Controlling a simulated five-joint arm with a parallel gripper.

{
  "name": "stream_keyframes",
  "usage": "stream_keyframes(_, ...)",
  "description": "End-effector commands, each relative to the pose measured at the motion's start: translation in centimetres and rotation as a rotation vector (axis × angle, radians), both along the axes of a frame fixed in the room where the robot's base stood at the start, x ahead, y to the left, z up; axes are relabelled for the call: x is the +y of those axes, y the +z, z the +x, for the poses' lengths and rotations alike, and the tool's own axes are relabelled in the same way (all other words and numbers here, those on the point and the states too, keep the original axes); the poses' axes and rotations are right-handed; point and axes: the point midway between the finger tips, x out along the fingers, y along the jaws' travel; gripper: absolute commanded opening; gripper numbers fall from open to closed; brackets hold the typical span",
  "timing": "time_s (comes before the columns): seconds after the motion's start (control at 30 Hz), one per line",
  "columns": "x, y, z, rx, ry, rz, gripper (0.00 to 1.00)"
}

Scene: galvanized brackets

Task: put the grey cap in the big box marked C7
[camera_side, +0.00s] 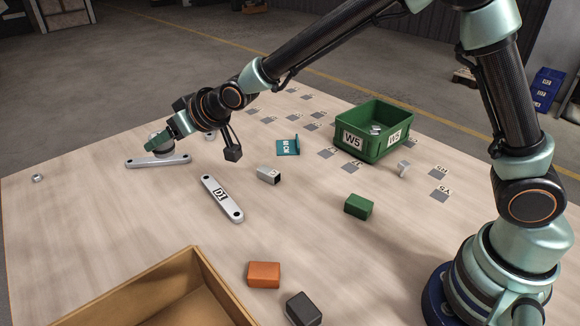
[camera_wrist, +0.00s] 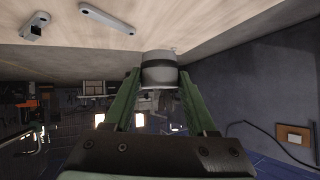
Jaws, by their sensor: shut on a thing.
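My gripper (camera_side: 157,143) is at the left part of the table, over a flat grey bar (camera_side: 158,161). It is shut on the grey cap, a short round piece with a dark band (camera_wrist: 159,70), seen between the fingertips in the wrist view. In the side view the fingers partly hide the cap, and I cannot tell whether it touches the bar. A large open cardboard box (camera_side: 190,262) stands at the front, cut by the picture's edge. No C7 mark shows on any box; the green bin (camera_side: 372,146) reads W5.
A grey bar marked D1 (camera_side: 222,198), a small grey block (camera_side: 269,174) and a teal bracket (camera_side: 288,146) lie mid-table. Green (camera_side: 358,206), orange (camera_side: 264,274) and dark (camera_side: 303,309) blocks lie nearer the front. A nut (camera_side: 37,178) lies far left. The left front is clear.

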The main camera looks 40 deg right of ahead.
Motion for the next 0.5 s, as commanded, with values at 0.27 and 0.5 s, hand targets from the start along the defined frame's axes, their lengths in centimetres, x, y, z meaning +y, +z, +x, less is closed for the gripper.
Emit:
stream_keyframes(0.27, -0.1, -6.8, -0.1, 0.006, 0.0, -0.003, 0.0)
stream_keyframes(0.5, 0.0, -12.1, -0.1, 0.005, 0.0, -0.002, 0.0)
